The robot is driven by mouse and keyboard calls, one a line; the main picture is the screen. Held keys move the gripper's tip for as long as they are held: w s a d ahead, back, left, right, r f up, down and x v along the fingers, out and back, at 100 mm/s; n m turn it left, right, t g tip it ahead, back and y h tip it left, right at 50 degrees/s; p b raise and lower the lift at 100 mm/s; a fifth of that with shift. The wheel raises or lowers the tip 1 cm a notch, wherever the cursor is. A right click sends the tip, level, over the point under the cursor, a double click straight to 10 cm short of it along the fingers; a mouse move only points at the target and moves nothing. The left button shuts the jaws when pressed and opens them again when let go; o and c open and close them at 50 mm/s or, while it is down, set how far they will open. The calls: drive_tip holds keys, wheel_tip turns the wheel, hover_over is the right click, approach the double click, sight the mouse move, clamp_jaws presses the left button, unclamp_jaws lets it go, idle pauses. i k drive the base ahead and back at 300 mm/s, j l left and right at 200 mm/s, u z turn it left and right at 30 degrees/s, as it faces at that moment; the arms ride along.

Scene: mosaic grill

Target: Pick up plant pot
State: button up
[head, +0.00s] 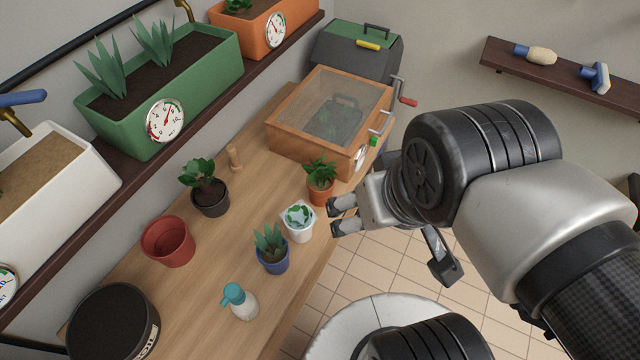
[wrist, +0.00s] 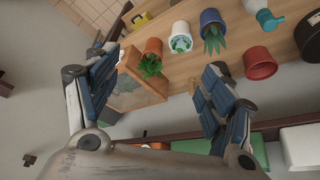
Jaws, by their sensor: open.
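Several plant pots stand on the wooden bench. A terracotta pot with a leafy plant (head: 320,190) is closest to my gripper (head: 343,217), and it also shows between the fingers in the wrist view (wrist: 153,47). My gripper is open and empty at the bench's right edge. In the wrist view its fingers (wrist: 163,75) are wide apart. I cannot tell its exact distance from the pots.
A glass-topped wooden box with a crank (head: 318,155) stands behind the terracotta pot. A spray bottle (head: 240,303) and a round black container (head: 112,322) are at the front. A shelf with planters (head: 165,80) runs above the bench's left side. Tiled floor lies right.

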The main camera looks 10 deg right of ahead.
sight(321, 182)
drive_tip(key=i+l+u, duration=0.2)
drive_tip(key=u, duration=0.25)
drive_tip(key=i+l+u, duration=0.25)
drive_tip(key=u, duration=0.2)
drive_tip(key=l, duration=0.1)
